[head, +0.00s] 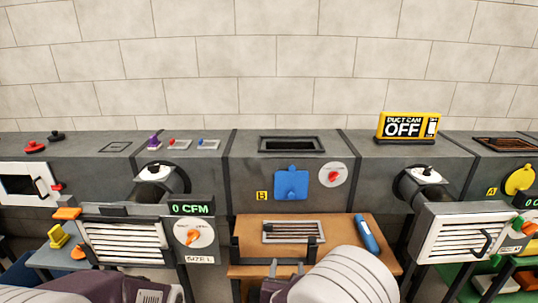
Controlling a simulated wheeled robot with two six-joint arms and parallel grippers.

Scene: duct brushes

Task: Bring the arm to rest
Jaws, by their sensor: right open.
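My right gripper (286,266) is open and empty at the front edge of the orange-brown wooden tray (245,256). Its dark fingertips stand up in front of the tray, and the pale forearm covers the tray's front right part. A blue cylinder (366,233) lies at the tray's right side. My left arm shows only in part at the bottom left; I do not see its fingers.
Grey ducting runs along the wall with an open slot (291,144), a blue plate (291,184) and a yellow "OFF" duct cam (407,126). Louvred units, left (125,238) and right (452,236), flank the tray. The left display (190,208) reads 0 CFM.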

